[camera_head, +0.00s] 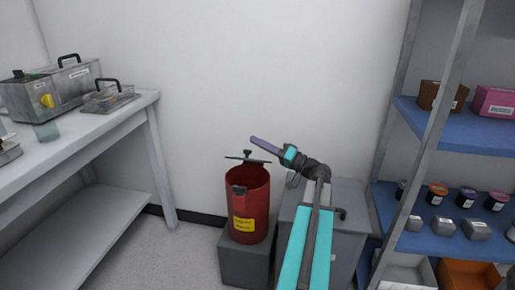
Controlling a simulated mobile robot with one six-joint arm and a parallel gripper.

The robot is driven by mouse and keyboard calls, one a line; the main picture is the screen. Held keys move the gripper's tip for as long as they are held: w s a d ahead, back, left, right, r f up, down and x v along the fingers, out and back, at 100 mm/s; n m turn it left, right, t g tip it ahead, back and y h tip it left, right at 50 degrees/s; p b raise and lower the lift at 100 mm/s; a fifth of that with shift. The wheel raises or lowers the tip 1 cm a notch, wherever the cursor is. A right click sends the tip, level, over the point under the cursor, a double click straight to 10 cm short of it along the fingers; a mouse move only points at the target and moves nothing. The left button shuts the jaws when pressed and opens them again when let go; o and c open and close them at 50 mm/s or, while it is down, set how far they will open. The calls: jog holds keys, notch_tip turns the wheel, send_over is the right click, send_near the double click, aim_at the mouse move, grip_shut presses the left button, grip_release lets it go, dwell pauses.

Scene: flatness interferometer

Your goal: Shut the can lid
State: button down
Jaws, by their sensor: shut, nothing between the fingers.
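The red can (249,213) has a yellow label and stands upright on a grey block. Its top is open and I see into its dark red inside. A thin dark lid (248,159) with a small knob shows at the can's back rim, almost edge-on; its exact tilt is hard to tell. My gripper (253,139), at the end of the purple and cyan arm tip, is shut and empty. It is above and slightly right of the lid in the picture, near the wall. I cannot tell its depth from the lid, but no contact shows.
The grey block (244,262) bears the can. A grey cabinet (346,220) stands right of it, partly behind my arm. A workbench (75,142) with metal boxes is at left. Blue shelves (460,139) with jars and boxes are at right. Floor between bench and block is clear.

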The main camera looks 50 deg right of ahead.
jog(key=shift+w+d+r, duration=0.15)
jog(key=shift+d+r, duration=0.3)
jog(key=shift+r, duration=0.35)
jog(key=f+p+v, duration=0.1)
jog(key=v, duration=0.9)
jog(key=shift+d+p, duration=0.25)
jog(key=shift+p, duration=0.15)
jog(key=shift+f, duration=0.1)
